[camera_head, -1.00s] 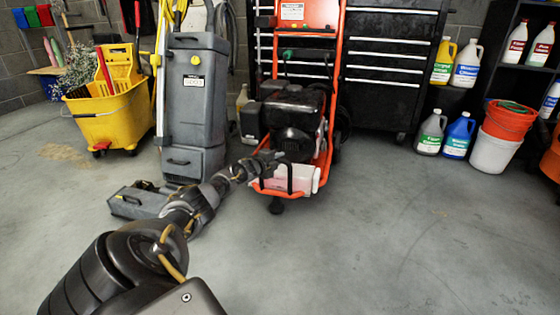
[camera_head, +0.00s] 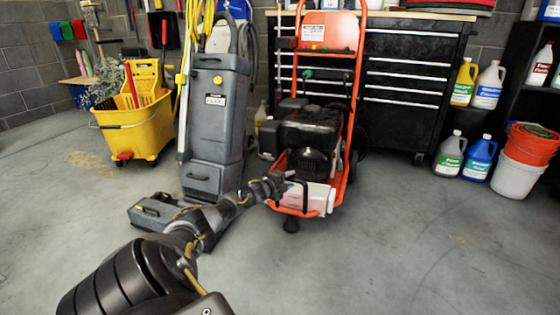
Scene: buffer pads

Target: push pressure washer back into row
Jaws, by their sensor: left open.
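The pressure washer (camera_head: 333,88) has an orange tubular frame, a black engine and a white part low at its front. It stands upright on the floor, in front of the black tool chest. My left arm comes in from the lower left. My left gripper (camera_head: 284,184) is at the low front of the washer, by the orange front bar and the white part. Its jaws are open. They look very close to the washer, but I cannot tell if they touch it. My right gripper is not in view.
A grey floor scrubber (camera_head: 217,123) stands just left of the washer, its low head close to my arm. A yellow mop bucket (camera_head: 135,127) is farther left. The black tool chest (camera_head: 410,90) is behind. Jugs and buckets (camera_head: 515,178) stand at right. The right foreground floor is clear.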

